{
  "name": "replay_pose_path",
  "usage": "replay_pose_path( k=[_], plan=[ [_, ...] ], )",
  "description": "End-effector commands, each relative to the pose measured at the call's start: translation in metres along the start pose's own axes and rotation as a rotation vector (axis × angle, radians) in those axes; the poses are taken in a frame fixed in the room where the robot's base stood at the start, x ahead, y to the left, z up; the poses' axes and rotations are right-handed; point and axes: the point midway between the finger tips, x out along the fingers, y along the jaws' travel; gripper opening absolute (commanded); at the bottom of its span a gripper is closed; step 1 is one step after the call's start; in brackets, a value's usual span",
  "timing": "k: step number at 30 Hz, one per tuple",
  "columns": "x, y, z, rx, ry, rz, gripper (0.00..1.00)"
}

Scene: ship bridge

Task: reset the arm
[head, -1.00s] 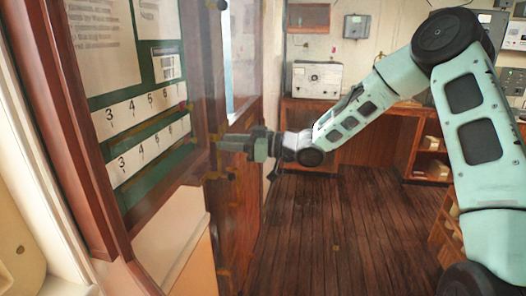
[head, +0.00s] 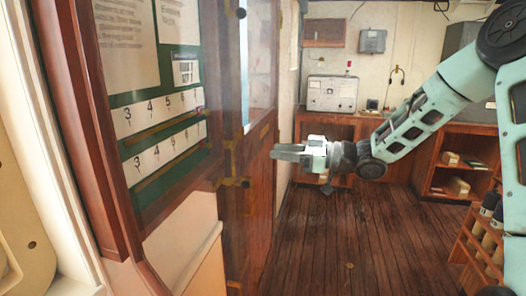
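My gripper (head: 288,153) is at the end of my pale green arm, which reaches in from the right. It points left, in front of the wooden door (head: 246,190), with nothing visible in its fingers. The fingers are seen edge-on, so I cannot tell whether they are open or shut. A gap in the picture separates the fingertips from the dark latch fittings (head: 236,183) on the wood-framed board.
A green notice board (head: 155,97) with numbered strips stands close on the left. A wooden counter (head: 335,123) with a grey box (head: 332,93) is at the back. A bottle rack (head: 482,235) stands at the lower right. The plank floor (head: 345,235) is clear.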

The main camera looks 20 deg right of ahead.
Motion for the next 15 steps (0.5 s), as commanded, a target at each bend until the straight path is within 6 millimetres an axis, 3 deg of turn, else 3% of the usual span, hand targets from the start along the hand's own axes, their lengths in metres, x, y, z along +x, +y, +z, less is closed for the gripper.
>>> replay_pose_path(
  k=[5,8,12,15],
  plan=[
    [0.004,-0.002,0.002,-0.001,-0.013,0.003,0.37],
    [0.021,-0.009,0.011,-0.001,-0.079,0.029,0.37],
    [0.057,-0.036,0.041,-0.006,-0.281,0.107,0.37],
    [0.072,-0.064,0.064,-0.009,-0.463,0.172,0.37]
  ],
)
